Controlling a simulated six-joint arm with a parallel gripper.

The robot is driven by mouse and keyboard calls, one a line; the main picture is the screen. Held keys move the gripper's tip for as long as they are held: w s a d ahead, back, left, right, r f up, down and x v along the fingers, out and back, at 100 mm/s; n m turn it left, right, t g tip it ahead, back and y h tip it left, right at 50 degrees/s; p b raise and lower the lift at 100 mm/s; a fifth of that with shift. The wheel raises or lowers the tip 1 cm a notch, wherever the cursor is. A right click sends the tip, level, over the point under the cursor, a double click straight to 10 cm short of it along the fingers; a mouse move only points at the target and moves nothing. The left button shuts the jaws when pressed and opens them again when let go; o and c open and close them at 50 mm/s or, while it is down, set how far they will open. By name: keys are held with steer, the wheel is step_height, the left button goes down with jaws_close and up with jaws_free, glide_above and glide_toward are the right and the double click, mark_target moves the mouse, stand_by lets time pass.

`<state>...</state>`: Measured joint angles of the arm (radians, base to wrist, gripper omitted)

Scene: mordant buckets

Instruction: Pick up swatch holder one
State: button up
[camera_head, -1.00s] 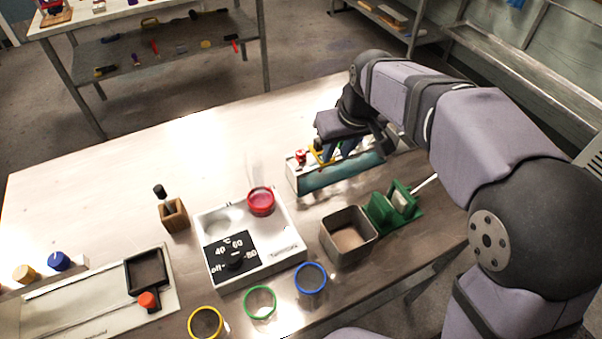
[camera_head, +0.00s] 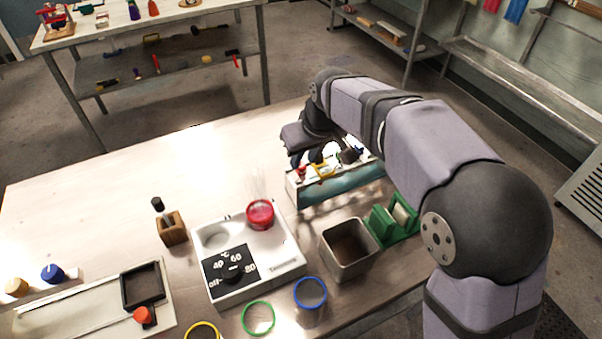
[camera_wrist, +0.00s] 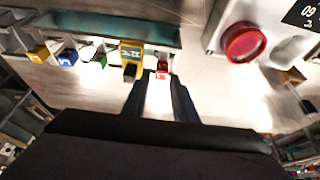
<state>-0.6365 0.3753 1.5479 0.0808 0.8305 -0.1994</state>
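A rack (camera_head: 345,190) with a teal front stands at the back of the table and bears a row of small coloured holders. In the wrist view, a red holder (camera_wrist: 162,70) lies just ahead of and between the fingertips of my gripper (camera_wrist: 158,88). A yellow piece with a display (camera_wrist: 130,52), a green holder (camera_wrist: 98,58), a blue holder (camera_wrist: 67,57) and a yellow holder (camera_wrist: 39,53) line up to its left. I cannot read which is number one. My gripper is open and empty, apart from the red holder. In the head view its fingers are mostly hidden by the wrist.
A white heater (camera_head: 250,285) with a red pot (camera_head: 260,213) stands left of the rack. A square metal bin (camera_head: 348,262) and a green stand (camera_head: 381,228) are in front of it. The table's back left is clear.

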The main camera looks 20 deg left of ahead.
mark_target(301, 166)
steer(key=shift+s+p+x, duration=0.1)
steer(key=shift+p+x, duration=0.25)
steer(key=shift+x, duration=0.8)
steer(key=shift+s+p+x, duration=0.15)
steer(key=shift+p+x, duration=0.2)
steer(key=shift+x, duration=0.8)
steer(key=shift+f, duration=0.1)
jaws_close()
